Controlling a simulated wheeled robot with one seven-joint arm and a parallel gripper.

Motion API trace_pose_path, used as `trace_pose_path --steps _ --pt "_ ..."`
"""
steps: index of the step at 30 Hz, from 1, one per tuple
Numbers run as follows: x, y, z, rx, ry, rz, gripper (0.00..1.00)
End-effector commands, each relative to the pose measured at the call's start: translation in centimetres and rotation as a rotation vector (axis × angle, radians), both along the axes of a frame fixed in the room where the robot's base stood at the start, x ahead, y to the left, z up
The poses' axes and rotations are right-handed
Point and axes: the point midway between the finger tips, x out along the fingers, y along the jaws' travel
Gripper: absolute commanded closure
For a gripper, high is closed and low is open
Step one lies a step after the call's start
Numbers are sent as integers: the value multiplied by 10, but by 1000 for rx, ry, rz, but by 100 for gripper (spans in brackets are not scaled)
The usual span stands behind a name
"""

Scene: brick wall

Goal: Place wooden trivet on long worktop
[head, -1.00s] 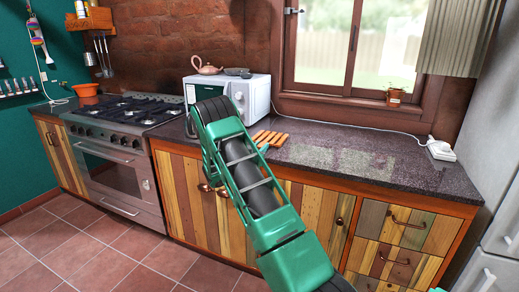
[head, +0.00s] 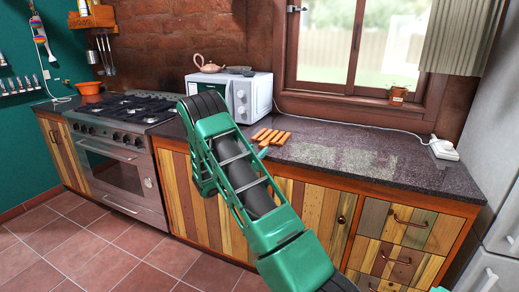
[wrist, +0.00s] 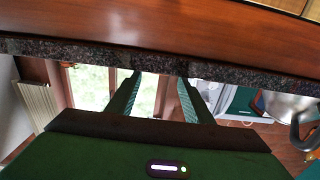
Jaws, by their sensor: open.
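The wooden trivet (head: 271,136), a flat set of orange-brown slats, lies on the dark speckled long worktop (head: 395,172), right of the microwave. My gripper is mostly hidden behind my green arm in the head view. In the wrist view my gripper (wrist: 160,76) shows two green fingers spread apart with nothing between them. The speckled worktop edge (wrist: 75,52) crosses that view just beyond the fingertips. I cannot make out the trivet in the wrist view.
A white microwave (head: 254,97) with a teapot (head: 207,64) on top stands left of the trivet. A stove (head: 118,115) is further left. A white cable, a socket box (head: 444,149) and a small plant pot (head: 398,95) are at the right. The worktop's middle is clear.

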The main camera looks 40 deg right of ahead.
Motion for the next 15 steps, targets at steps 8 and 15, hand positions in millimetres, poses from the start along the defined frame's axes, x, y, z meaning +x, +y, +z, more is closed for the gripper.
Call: trace_pose_path --steps 8,15 --pt "-16 40 0 -1 2 0 53" --pt "-31 43 7 21 6 -31 53"
